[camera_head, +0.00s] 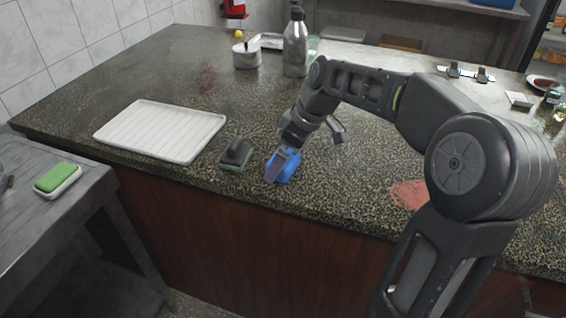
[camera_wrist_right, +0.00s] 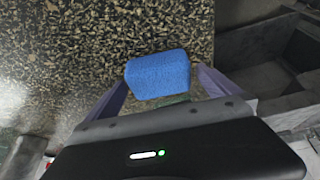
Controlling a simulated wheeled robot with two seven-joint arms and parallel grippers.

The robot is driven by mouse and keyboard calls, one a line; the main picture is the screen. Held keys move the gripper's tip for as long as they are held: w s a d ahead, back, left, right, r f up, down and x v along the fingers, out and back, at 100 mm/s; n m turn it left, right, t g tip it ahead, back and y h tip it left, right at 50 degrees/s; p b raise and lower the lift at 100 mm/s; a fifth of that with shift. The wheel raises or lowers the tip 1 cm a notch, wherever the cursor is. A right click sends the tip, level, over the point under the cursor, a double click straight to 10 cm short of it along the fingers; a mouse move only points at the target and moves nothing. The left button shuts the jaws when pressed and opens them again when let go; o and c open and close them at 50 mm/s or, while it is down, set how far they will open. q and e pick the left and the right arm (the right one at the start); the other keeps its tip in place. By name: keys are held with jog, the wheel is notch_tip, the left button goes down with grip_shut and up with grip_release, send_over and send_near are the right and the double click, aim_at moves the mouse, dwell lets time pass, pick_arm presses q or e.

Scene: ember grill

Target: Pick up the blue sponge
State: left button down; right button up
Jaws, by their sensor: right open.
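The blue sponge (camera_head: 287,167) lies on the speckled stone counter close to its front edge. My right gripper (camera_head: 279,164) reaches down to it from above, and its finger covers part of the sponge in the head view. In the right wrist view the blue sponge (camera_wrist_right: 158,75) sits between the two spread fingers of the right gripper (camera_wrist_right: 160,90). The gripper is open, with a visible gap between the sponge and the right finger. My left gripper is not in view.
A white ribbed tray (camera_head: 160,131) lies further left. A metal bottle (camera_head: 295,45) and a small pot (camera_head: 246,56) stand at the back. A green sponge (camera_head: 57,177) lies on the side table.

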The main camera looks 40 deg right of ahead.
jog(key=shift+w+a+f, duration=0.1)
jog(key=shift+w+f, duration=0.05)
jog(key=shift+f, duration=0.2)
dwell(0.3)
jog(key=c, duration=1.3)
